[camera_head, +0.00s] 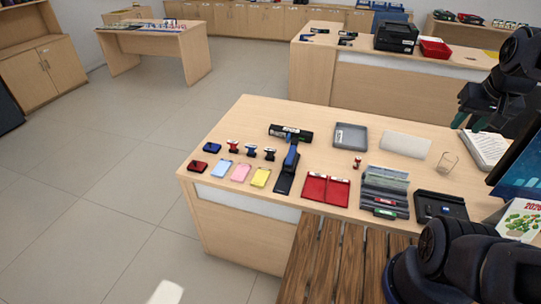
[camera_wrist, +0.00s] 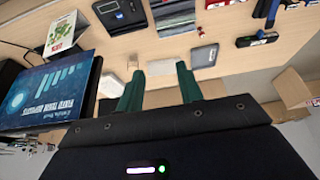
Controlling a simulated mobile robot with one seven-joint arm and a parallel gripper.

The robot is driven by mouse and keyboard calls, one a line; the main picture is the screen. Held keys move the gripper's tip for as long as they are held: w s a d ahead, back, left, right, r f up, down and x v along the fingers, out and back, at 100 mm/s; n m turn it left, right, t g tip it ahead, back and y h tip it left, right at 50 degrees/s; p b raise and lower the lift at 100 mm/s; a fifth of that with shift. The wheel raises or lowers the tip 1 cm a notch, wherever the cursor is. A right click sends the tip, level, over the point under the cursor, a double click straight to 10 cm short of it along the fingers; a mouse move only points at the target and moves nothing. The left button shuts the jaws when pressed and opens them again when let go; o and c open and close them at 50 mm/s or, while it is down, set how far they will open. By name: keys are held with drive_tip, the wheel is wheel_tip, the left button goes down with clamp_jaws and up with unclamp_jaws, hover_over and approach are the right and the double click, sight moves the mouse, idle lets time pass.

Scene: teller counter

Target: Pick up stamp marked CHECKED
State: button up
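Three small stamps stand in a row on the counter in the head view: a red-handled one (camera_head: 233,146), a blue-handled one (camera_head: 251,150) and a dark-handled one (camera_head: 270,154). My gripper (camera_head: 474,119) is above the counter's right end, far from the row. In the wrist view its green fingers (camera_wrist: 158,88) are apart with nothing between them.
Ink pads (camera_head: 197,166), coloured note pads (camera_head: 240,172), a blue-handled tool (camera_head: 290,163) and a red folder (camera_head: 325,189) crowd around the stamps. A grey tray (camera_head: 351,137), banknote holder (camera_head: 385,190) and monitor (camera_head: 520,170) lie rightward. Floor left of the counter is clear.

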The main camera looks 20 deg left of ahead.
drive_tip(key=shift+o, duration=1.4)
